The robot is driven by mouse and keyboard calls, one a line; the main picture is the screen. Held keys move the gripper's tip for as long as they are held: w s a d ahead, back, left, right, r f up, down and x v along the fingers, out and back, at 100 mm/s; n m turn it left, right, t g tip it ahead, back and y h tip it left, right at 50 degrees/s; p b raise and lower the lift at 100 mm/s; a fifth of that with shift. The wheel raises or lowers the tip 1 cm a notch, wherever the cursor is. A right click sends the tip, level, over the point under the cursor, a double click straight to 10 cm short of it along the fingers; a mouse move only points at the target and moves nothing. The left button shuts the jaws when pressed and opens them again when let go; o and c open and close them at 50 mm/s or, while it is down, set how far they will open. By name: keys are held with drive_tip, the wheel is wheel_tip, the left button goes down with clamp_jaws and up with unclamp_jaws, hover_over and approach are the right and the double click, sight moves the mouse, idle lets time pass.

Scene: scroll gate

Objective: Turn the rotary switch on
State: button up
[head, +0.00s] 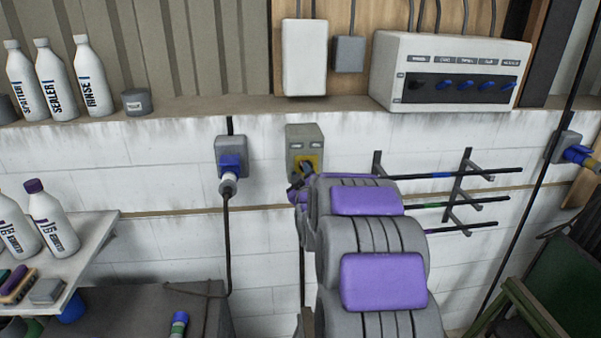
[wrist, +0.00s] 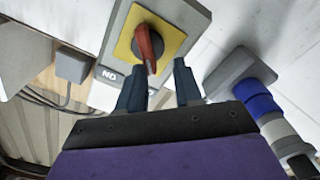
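The rotary switch is a grey box (head: 304,136) on the white wall, with a yellow plate partly hidden by my arm in the head view. In the wrist view it has a red handle (wrist: 149,44) on a yellow plate (wrist: 171,40), and the handle's end points toward my gripper. My gripper (wrist: 160,78) is open, its two dark fingers apart, with the handle's end near the gap between the tips, closer to the left finger. I cannot tell whether they touch. In the head view my gripper is mostly hidden by my arm in front of the switch.
A blue plug in a grey socket (head: 231,152) sits left of the switch; it also shows in the wrist view (wrist: 258,97). A ledge above holds bottles (head: 56,80) and a white control panel (head: 450,72). Wall rods (head: 480,173) stand to the right, a shelf (head: 92,240) to the left.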

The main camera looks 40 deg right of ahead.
sight(311, 166)
drive_tip(key=d, duration=0.2)
drive_tip(key=w+d+f, duration=0.1)
drive_tip(key=d, duration=0.1)
drive_tip(key=shift+s+d, duration=0.2)
drive_tip(key=shift+d, duration=0.1)
drive_tip(key=shift+w+a, duration=0.2)
drive_tip(key=shift+a, duration=0.25)
drive_tip(key=shift+c, duration=1.4)
drive_tip(key=shift+a+r, duration=0.1)
drive_tip(key=shift+a, duration=0.35)
drive_tip(key=shift+c, duration=0.6)
drive_tip(key=shift+a+r, duration=0.1)
drive_tip(key=shift+a, duration=0.2)
drive_tip(key=shift+c, duration=0.9)
drive_tip(key=shift+s, duration=0.1)
drive_tip(key=shift+c, duration=0.7)
drive_tip(key=shift+s+d, duration=0.1)
clamp_jaws()
